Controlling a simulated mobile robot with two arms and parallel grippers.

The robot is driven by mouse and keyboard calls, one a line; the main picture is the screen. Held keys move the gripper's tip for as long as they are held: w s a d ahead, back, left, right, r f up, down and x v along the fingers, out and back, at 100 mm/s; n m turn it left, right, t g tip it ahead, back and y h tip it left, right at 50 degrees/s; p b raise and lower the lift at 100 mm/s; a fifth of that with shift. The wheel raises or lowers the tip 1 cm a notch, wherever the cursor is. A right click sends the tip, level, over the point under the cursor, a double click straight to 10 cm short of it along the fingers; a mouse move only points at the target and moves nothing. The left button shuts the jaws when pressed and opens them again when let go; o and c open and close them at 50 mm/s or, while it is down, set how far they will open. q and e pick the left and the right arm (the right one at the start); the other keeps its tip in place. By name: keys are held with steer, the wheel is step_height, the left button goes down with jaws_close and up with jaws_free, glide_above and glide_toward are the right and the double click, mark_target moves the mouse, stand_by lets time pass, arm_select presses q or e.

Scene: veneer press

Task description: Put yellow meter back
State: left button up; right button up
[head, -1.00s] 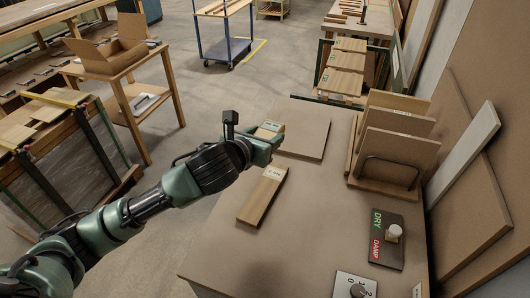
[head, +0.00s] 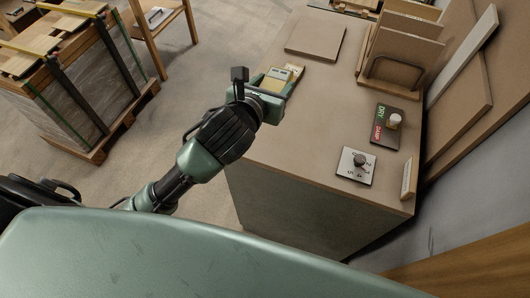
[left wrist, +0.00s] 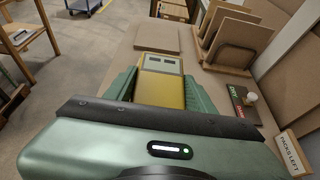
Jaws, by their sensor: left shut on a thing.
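The yellow meter (head: 277,79) is in my left gripper (head: 275,88), at the left edge of the bench top (head: 325,110). In the left wrist view the meter (left wrist: 162,92) sits between the two green fingers of the gripper (left wrist: 162,84), with its grey face and dark display towards the far end. I cannot tell whether the meter touches the bench. My right gripper is not in view.
A flat board (head: 315,36) lies beyond the meter, and a rack of upright boards (head: 402,45) stands at the right. A DRY/DAMP plate (head: 385,130), a dial plate (head: 355,172) and a small sign (head: 407,178) are nearer. The middle bench top is clear.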

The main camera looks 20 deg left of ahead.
arm_select(q)
step_height(320, 180, down, 8)
glide_above(271, 141)
step_height(271, 141, down, 4)
steer(key=f, duration=0.1)
step_height(271, 141, down, 3)
steer(key=shift+f+b, duration=0.15)
steer(key=shift+b, duration=0.25)
steer(key=shift+f, duration=2.1)
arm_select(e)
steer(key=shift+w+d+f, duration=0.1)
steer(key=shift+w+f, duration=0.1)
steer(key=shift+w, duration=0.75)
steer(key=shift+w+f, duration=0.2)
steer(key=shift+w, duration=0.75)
arm_select(q)
steer(key=shift+f, duration=0.15)
steer(key=o, duration=1.6)
steer(key=shift+c, duration=0.2)
